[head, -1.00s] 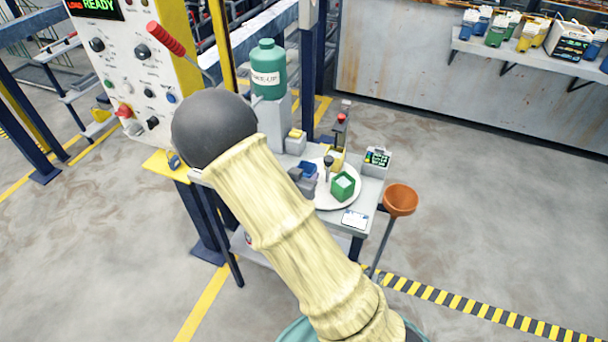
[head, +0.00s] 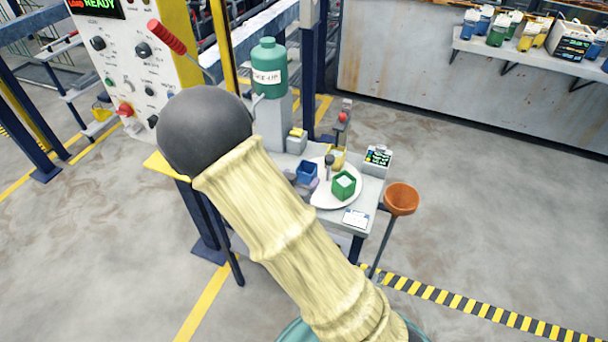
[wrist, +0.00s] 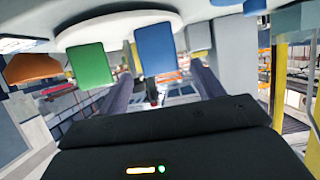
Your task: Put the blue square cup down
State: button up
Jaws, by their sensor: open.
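The blue square cup (head: 307,172) stands upright at the left edge of a round white plate (head: 325,199) on the small bench. I cannot tell whether its base is on the plate or beside it. In the wrist view, which looks upside down, the blue cup (wrist: 155,48) is ahead of my gripper (wrist: 161,72). The two fingers are spread apart, one toward each side of the cup, and nothing is held. In the head view my gripper is mostly hidden behind my arm. A green square cup (head: 343,185) stands on the plate, also seen in the wrist view (wrist: 90,63).
A yellow cup (head: 337,157) and a dark-topped post (head: 329,165) stand close by on the plate. A green make-up bottle (head: 268,68) is behind, a small display box (head: 377,158) at right.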

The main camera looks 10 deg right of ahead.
jog(key=v, duration=0.8)
jog(key=s+d+r+n+g+y, duration=0.2)
jog(key=s+d+n+g+y, duration=0.4)
jog(key=s, duration=0.5)
jog(key=shift+d+r+n+g+y, duration=0.3)
jog(key=shift+n+g+y, duration=0.3)
jog(key=shift+g+y, duration=0.4)
jog(key=shift+s, duration=0.1)
